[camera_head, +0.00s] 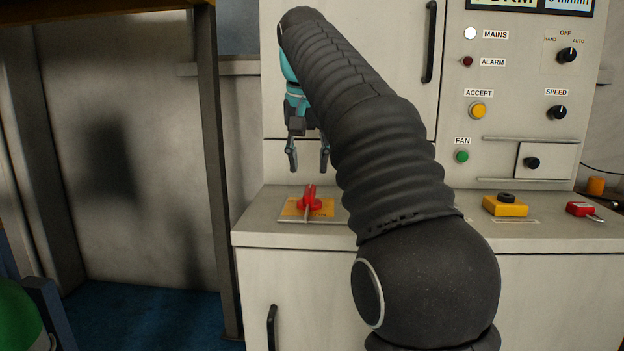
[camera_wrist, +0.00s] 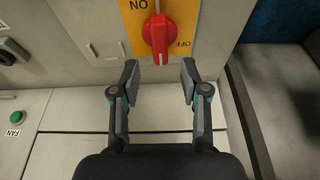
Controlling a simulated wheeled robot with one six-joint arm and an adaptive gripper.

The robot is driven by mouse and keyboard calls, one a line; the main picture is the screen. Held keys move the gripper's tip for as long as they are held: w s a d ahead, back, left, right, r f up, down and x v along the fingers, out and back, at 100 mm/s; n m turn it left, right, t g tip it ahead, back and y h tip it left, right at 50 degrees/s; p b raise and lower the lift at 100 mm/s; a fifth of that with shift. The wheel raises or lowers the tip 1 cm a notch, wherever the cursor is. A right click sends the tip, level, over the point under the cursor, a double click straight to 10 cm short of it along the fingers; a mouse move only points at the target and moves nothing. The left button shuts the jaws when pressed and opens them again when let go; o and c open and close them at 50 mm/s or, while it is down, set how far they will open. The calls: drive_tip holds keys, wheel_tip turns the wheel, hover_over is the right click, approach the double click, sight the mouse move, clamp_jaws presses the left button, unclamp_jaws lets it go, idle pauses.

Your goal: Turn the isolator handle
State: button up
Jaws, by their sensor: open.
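The isolator handle (camera_head: 310,199) is a red rotary knob on a yellow plate (camera_head: 291,207), set on the top of the grey cabinet at its left end. In the wrist view the red handle (camera_wrist: 158,36) lies just beyond the fingertips, between the printed words ON and OFF on the yellow plate (camera_wrist: 186,14). My gripper (camera_head: 308,166) hangs above the handle with its fingers pointing down. In the wrist view my gripper (camera_wrist: 160,76) is open and empty, its two fingers apart on either side below the handle, not touching it.
The upright control panel (camera_head: 510,110) with lamps and knobs stands behind the cabinet top (camera_head: 470,232). A yellow box with a black button (camera_head: 505,206) and a red item (camera_head: 580,209) sit to the right. A dark post (camera_head: 212,170) stands left of the cabinet.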

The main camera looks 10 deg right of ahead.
sight(310, 189)
drive_tip(key=shift+x, duration=2.8)
drive_tip(key=shift+w, duration=0.1)
clamp_jaws()
